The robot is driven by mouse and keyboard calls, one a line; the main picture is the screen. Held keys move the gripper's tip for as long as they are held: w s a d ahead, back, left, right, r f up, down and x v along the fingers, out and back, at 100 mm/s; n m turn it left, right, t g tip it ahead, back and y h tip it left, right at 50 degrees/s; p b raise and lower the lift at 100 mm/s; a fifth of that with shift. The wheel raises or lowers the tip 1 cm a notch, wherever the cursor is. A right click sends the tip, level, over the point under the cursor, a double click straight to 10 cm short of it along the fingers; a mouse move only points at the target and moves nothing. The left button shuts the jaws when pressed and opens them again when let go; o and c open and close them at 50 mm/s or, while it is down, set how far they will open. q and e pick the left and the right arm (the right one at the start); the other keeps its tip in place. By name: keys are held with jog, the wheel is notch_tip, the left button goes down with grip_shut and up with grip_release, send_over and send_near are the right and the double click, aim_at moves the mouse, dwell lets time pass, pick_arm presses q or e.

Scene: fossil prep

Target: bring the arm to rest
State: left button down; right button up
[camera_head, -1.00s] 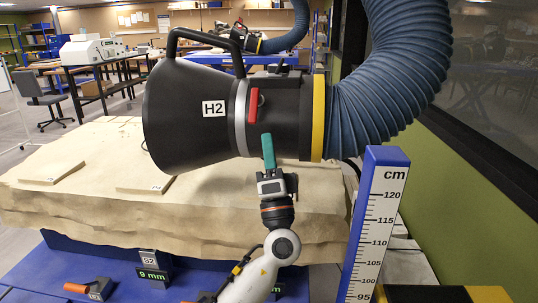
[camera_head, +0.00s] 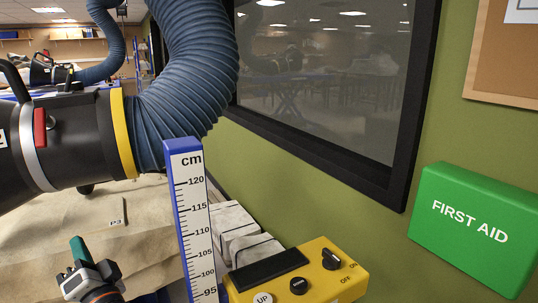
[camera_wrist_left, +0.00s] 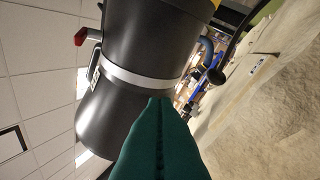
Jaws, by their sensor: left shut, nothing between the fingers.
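My left gripper (camera_head: 76,242) is at the lower left of the head view, its green fingers shut and empty, pointing up. It is below the black extraction hood (camera_head: 75,145) and appears apart from it. The hood has a red lever (camera_head: 40,128) and a yellow band, and joins a blue ribbed hose (camera_head: 190,70). In the left wrist view the shut green fingers (camera_wrist_left: 160,105) point at the hood (camera_wrist_left: 140,50), which fills the upper middle. The red lever (camera_wrist_left: 81,37) shows at its upper left there. My right gripper is not in view.
A blue and white height scale (camera_head: 190,215) stands in front of the hose. A covered surface (camera_head: 50,225) lies under the hood. A green first aid box (camera_head: 475,225) hangs on the right wall.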

pick_arm(q)
jog(key=s+d+f+g+h, duration=0.2)
jog(key=s+f+h, duration=0.1)
jog(key=f, duration=0.5)
jog(key=s+d+f+n+g+h, duration=0.1)
jog(key=s+d+f+g+h, duration=0.1)
jog(key=s+f+h, duration=0.35)
jog(key=s+d+f+g+h, duration=0.1)
jog(key=s+d+f+g, duration=0.1)
jog(key=f, duration=0.7)
jog(key=s+d+f+g+h, duration=0.3)
jog(key=s+d+f+h, duration=0.1)
jog(key=s+d, duration=0.25)
jog(key=s+d+f+g+h, duration=0.3)
jog(key=s+d+f+h, duration=0.15)
jog(key=s, duration=0.35)
notch_tip(320, 180, down, 22)
jog(key=y+p, duration=0.1)
jog(key=p, duration=0.1)
jog(key=s+a+f+g+p, duration=0.2)
jog(key=s+a+f, duration=0.1)
jog(key=s+f, duration=1.2)
jog(key=shift+s+f+m, duration=0.35)
jog(key=shift+s+m, duration=0.05)
jog(key=shift+s, duration=0.5)
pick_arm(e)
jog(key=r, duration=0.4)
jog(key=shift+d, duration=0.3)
pick_arm(q)
jog(key=shift+a, duration=0.1)
